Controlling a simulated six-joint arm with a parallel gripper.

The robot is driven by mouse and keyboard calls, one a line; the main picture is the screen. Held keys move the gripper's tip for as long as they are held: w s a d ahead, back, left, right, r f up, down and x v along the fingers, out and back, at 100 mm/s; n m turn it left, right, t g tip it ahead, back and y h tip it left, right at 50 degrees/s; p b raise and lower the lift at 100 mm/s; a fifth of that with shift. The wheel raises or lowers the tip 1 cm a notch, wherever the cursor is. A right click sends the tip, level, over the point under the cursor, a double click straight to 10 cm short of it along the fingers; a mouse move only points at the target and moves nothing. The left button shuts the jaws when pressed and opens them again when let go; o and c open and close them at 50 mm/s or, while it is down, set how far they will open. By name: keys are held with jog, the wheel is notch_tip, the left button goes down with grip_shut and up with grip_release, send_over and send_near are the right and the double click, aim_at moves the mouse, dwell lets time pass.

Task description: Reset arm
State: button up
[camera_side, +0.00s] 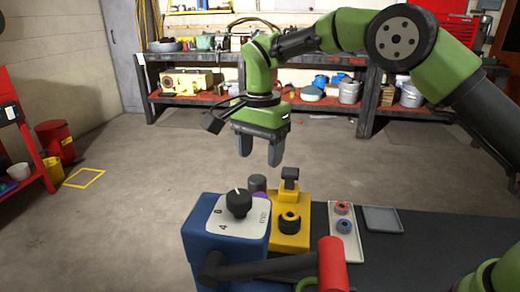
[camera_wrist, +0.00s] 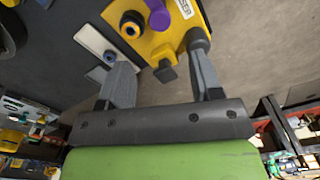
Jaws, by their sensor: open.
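My gripper (camera_side: 259,150) is open and empty, with its fingers pointing down in the air above the far end of the table. It also shows in the wrist view (camera_wrist: 163,82), fingers apart with nothing held between them. A yellow block (camera_side: 291,236) with a black ring-shaped part stands below and a little right of my gripper in the side view. The block also shows in the wrist view (camera_wrist: 158,45). A black post with a square cap (camera_side: 290,178) rises from its far side.
A blue box (camera_side: 228,252) with a black dial (camera_side: 239,202) and a red-handled lever (camera_side: 333,264) stands at the front. Open floor lies beyond the table.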

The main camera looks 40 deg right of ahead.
jog(key=s+d+r+n+t+y, duration=0.1)
jog(key=s+d+r+n+t, duration=0.15)
jog(key=s+r, duration=0.4)
jog(key=s+d+r+n+t+y, duration=0.1)
jog(key=s+d+r+n, duration=0.15)
jog(key=s+r, duration=0.35)
jog(key=s+d+n+t, duration=0.2)
jog(key=s+n+t, duration=0.1)
jog(key=s, duration=1)
jog(key=shift+s+f+n+t, duration=0.25)
jog(key=shift+n+t, duration=0.1)
jog(key=shift+n, duration=0.45)
